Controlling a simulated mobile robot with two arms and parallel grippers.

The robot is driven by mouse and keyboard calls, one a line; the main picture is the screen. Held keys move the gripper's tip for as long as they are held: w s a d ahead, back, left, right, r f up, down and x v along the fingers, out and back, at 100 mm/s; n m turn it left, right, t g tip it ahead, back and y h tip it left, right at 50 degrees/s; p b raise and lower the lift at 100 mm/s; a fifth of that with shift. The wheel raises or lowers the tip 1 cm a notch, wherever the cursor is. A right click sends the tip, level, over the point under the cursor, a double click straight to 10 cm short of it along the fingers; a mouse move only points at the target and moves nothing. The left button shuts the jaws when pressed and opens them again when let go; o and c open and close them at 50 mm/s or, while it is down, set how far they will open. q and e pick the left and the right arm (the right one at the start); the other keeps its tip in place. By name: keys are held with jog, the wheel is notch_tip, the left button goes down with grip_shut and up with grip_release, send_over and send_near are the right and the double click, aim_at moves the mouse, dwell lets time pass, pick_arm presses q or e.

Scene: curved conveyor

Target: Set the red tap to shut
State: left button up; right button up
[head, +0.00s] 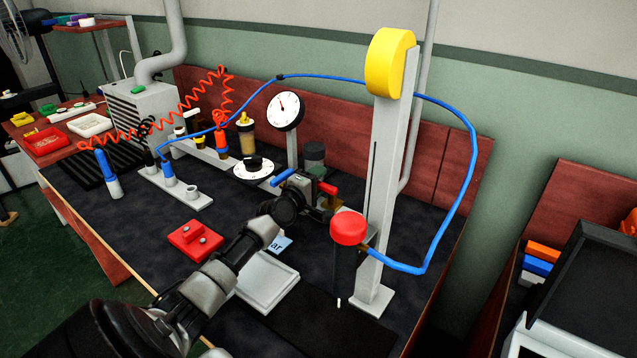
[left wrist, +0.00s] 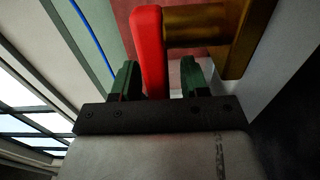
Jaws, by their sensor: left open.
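The red tap's lever (head: 327,187) shows just beyond my left gripper in the head view. In the left wrist view the red lever (left wrist: 149,50) stands upright in the picture, joined to a brass valve body (left wrist: 232,35). My left gripper (left wrist: 160,78) is open, with the lever's lower end between its two green-tipped fingers. The left finger looks close to the lever, and a gap shows at the right finger. Contact cannot be told. In the head view my gripper (head: 318,195) hides much of the valve. My right gripper is not in view.
A blue lever (head: 282,177) lies just left of my gripper. A red-topped black post (head: 348,228) and a grey column (head: 385,190) stand close on the right. A blue hose (head: 470,170) loops around the column. A gauge (head: 285,110) stands behind.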

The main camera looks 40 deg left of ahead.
pick_arm(q)
jog(key=shift+w, duration=0.15)
jog(key=shift+c, duration=0.3)
grip_shut()
